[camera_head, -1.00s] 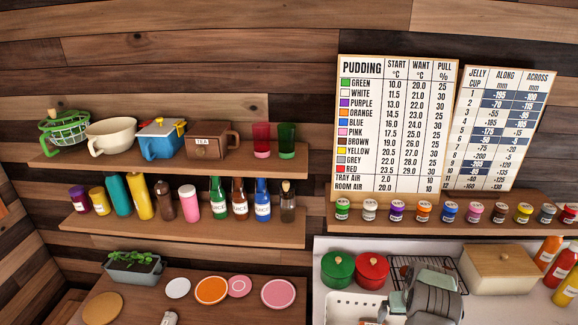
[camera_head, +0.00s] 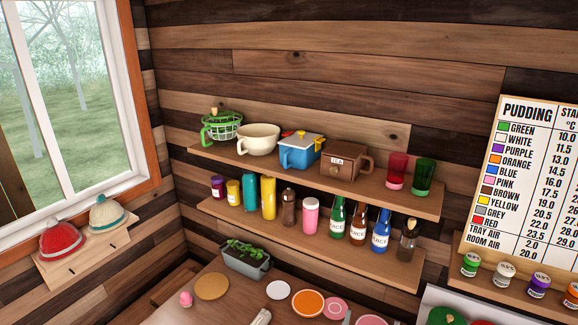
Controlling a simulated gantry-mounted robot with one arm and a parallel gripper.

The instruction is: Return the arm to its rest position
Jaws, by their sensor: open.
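My gripper is not in view, and no part of my arm can be made out for certain. The camera looks at the wooden wall, the shelves and the back of a wooden table (camera_head: 235,308).
An upper shelf (camera_head: 290,173) holds a basket, bowl, blue pot, tea box and glasses. A lower shelf (camera_head: 330,256) holds jars and bottles. A planter (camera_head: 246,262) and plates stand on the table. Two hats (camera_head: 62,238) sit on a rack below the window (camera_head: 70,90).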

